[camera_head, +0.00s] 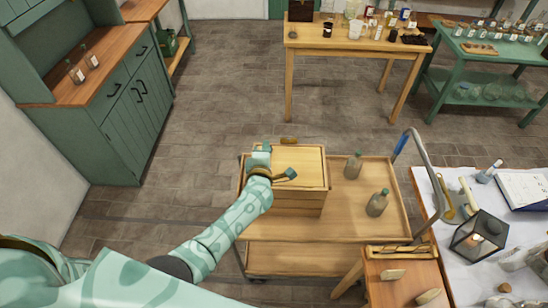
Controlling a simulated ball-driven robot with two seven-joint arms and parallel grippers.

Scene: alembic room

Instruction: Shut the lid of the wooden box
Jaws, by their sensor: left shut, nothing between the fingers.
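The wooden box (298,203) stands on a wooden cart in the middle of the view. Its pale lid (305,157) appears to lie flat over the top, with a thin line between it and the body; I cannot tell whether it is fully down. My left gripper (274,170) is shut and empty, over the left part of the lid. I cannot tell whether it touches the lid. My left forearm comes from the lower left and hides the box's left front corner. My right gripper is not in view.
Two bottles (353,166) (377,203) stand on the cart (340,226) to the right of the box. A grey metal handle (432,160) rises at the cart's right side. A white-topped table with a lantern (480,236) is at the right. Floor behind the cart is clear.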

